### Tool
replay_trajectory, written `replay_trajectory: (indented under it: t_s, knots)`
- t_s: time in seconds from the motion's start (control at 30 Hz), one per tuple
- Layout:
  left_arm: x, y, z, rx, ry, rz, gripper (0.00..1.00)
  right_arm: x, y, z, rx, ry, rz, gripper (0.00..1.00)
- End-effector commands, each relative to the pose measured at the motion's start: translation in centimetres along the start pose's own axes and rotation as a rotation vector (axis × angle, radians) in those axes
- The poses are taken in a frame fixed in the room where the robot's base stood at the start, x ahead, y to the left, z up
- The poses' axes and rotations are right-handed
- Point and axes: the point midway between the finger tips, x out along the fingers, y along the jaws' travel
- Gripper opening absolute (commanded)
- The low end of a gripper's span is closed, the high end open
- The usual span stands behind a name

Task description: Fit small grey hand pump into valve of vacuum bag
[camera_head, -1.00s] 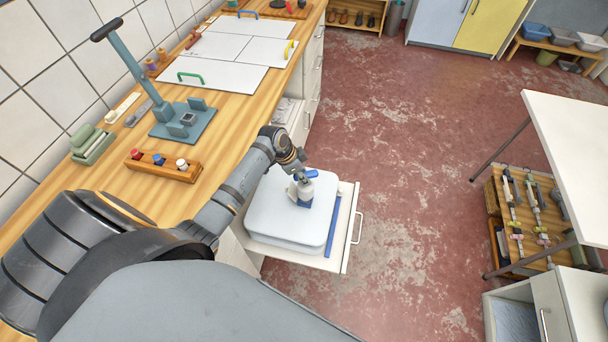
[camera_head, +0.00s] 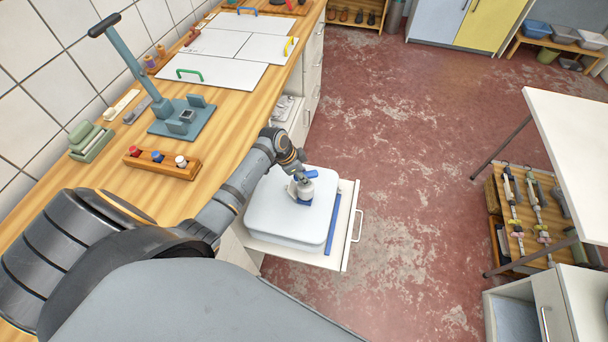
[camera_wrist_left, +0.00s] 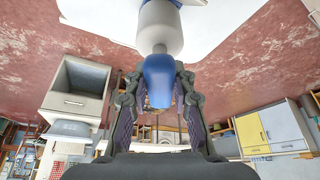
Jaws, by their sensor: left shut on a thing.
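The vacuum bag (camera_head: 272,218) is a pale, puffed-up block lying in an open white drawer below the worktop. My left gripper (camera_head: 303,178) is over the bag, shut on the blue handle of the small grey hand pump (camera_head: 302,190). In the left wrist view the pump's blue handle (camera_wrist_left: 159,80) sits between the fingers, and its pale grey body points toward the white bag (camera_wrist_left: 105,15). The pump's lower end is at the bag's top near a small blue part. The valve is hidden, and I cannot tell whether the pump is seated. My right gripper is out of view.
A blue strip (camera_head: 333,225) lies beside the bag in the drawer (camera_head: 347,225). On the wooden worktop are a rack with coloured knobs (camera_head: 162,163), a blue-grey lever stand (camera_head: 182,119) and white boards (camera_head: 212,76). A white table (camera_head: 575,150) stands at right; the red floor between is clear.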

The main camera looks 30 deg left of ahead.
Motion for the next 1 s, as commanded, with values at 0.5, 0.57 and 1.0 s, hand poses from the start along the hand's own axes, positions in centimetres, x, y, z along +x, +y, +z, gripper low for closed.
replay_trajectory:
  t_s: [0.5,0.57,1.0]
  knots:
    - [0.25,-0.01,0.07,0.000,0.001,0.000,0.00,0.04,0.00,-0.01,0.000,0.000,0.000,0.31]
    - [0.38,0.00,0.13,-0.001,0.000,0.000,0.00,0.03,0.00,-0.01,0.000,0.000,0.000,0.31]
    - [0.70,-0.03,0.25,0.000,0.001,-0.001,0.25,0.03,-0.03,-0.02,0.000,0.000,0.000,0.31]
